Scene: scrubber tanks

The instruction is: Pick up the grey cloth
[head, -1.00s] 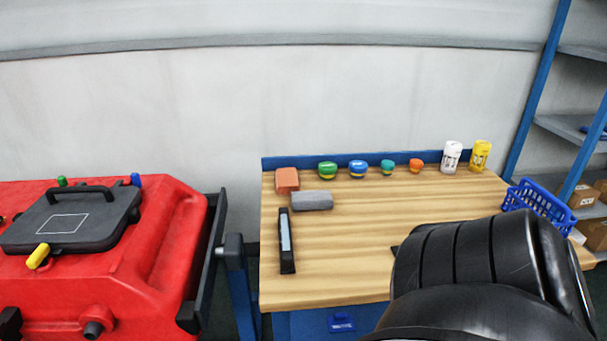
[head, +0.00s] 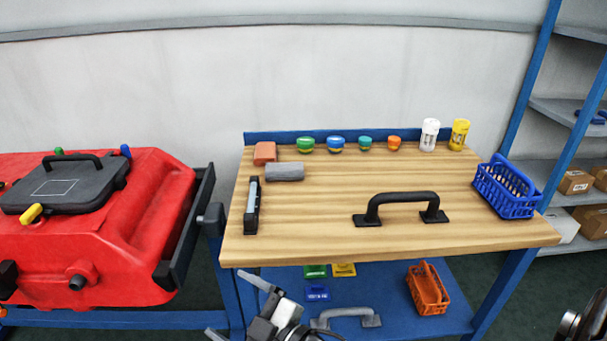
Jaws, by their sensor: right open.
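The grey cloth (head: 285,172) lies on the wooden bench top at the back left, as a small folded or rolled bundle. It is just in front of a reddish-brown block (head: 264,153). My right gripper (head: 230,304) is at the bottom of the head view, in front of the bench's front edge and well short of the cloth. Its two fingers are spread apart and point left, with nothing between them. My left gripper is not in view.
On the wooden bench top (head: 340,220), a black-grey bar tool (head: 252,206) lies front-left of the cloth. A black handle (head: 402,208) and a blue basket (head: 505,188) are to the right. Several coloured-lid pots line the back. A red tank (head: 100,250) stands left.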

